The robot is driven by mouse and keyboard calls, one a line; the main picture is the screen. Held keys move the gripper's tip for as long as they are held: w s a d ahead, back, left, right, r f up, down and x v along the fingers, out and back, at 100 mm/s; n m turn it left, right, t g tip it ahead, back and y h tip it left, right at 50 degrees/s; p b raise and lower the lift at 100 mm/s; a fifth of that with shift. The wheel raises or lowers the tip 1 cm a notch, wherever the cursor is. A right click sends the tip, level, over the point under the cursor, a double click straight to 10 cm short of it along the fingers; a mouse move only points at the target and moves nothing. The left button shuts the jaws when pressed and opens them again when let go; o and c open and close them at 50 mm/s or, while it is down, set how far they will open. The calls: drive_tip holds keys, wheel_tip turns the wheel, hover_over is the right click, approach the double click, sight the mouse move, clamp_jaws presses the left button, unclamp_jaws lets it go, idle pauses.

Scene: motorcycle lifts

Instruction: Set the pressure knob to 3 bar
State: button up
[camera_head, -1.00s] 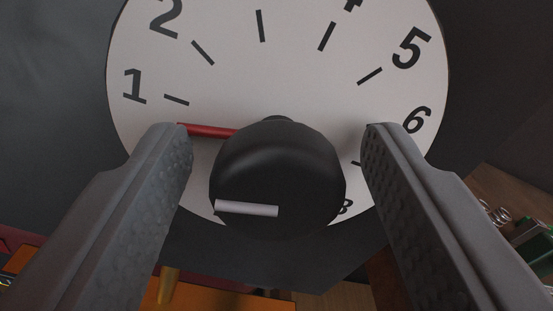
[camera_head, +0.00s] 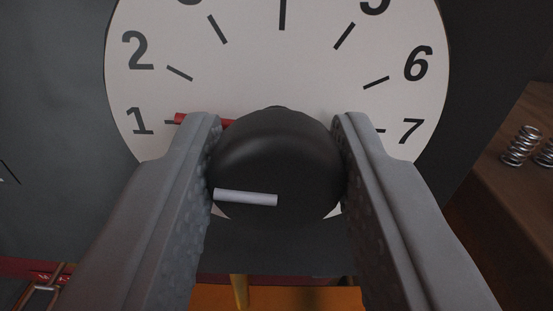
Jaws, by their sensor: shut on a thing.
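The black pressure knob (camera_head: 285,165) sits in front of the lower middle of a round white dial (camera_head: 260,75). A white line on the knob's face lies nearly level and points left. A red needle (camera_head: 195,118) points left at about the 1 mark. The numbers 1, 2, 6 and 7 show, with the top of the dial cut off. The fingers hide parts of the lower dial.
A dark grey panel surrounds the dial. At the right, metal springs (camera_head: 521,146) lie on a brown wooden surface (camera_head: 505,200). Below are an orange surface (camera_head: 300,298) and a yellowish post (camera_head: 240,290). A clip-like thing (camera_head: 45,290) is at the lower left.

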drive_tip(key=m, duration=0.5)
drive_tip(key=shift+m, duration=0.3)
drive_tip(key=m, duration=0.4)
drive_tip(key=shift+m, duration=0.4)
drive_tip(key=o, duration=1)
drive_tip(key=shift+d+m, duration=0.1)
drive_tip(key=shift+m, duration=0.2)
drive_tip(key=shift+c, duration=0.2)
drive_tip(key=s, duration=1.7)
drive_tip(key=shift+s, duration=0.25)
